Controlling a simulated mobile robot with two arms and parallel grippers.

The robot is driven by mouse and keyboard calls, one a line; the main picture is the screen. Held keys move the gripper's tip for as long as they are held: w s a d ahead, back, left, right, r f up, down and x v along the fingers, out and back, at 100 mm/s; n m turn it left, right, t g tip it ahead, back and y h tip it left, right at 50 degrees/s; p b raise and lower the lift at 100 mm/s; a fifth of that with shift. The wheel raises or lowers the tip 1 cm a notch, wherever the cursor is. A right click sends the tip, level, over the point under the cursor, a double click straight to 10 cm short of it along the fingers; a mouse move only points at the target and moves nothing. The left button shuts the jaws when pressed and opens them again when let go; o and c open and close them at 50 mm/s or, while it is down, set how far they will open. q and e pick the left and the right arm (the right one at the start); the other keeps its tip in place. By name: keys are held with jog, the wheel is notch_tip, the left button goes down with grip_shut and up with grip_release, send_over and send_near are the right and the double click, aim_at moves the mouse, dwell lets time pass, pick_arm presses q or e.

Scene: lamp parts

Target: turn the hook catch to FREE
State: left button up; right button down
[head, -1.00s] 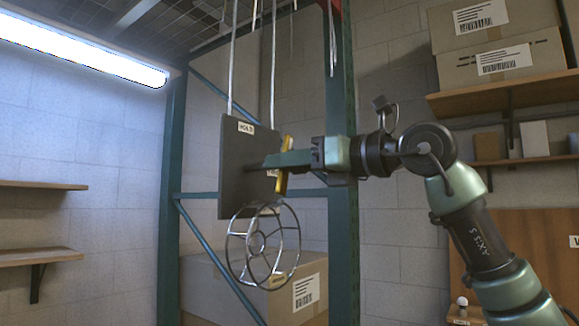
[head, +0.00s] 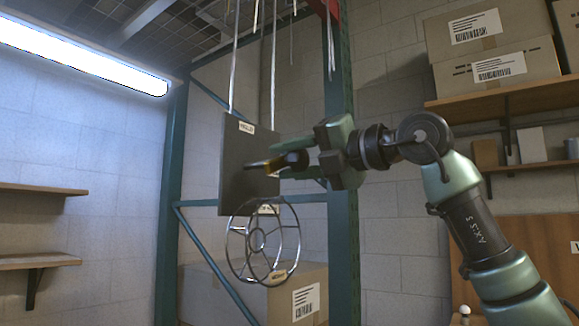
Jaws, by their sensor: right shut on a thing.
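A dark grey hanging panel (head: 236,185) carries the hook catch. A white label (head: 246,127) is at its top; its letters are too small to read surely. My right gripper (head: 282,164) comes in from the right, rolled over, and is shut on this handle. A second small label (head: 268,209) shows near the panel's lower edge. The hook itself is not clearly seen. My left gripper is out of view.
A round wire cage (head: 240,246) hangs just below the panel. Thin rods (head: 233,65) run up from the panel. Green rack posts (head: 341,240) stand behind, with a cardboard box (head: 308,272) low down. Shelves with boxes (head: 497,67) are at the right; bare shelves (head: 40,259) are at the left.

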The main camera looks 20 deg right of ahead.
aim_at(305, 158)
jog(key=shift+m+b, duration=0.75)
jog(key=shift+m, duration=1.45)
jog(key=c, duration=1.2)
grip_release()
jog(key=shift+o, duration=1.3)
jog(key=shift+w, duration=0.15)
jog(key=b+v, duration=0.3)
jog(key=v, duration=0.4)
jog(key=shift+f, duration=0.1)
jog(key=shift+s+d, duration=0.25)
jog(key=shift+s, duration=0.15)
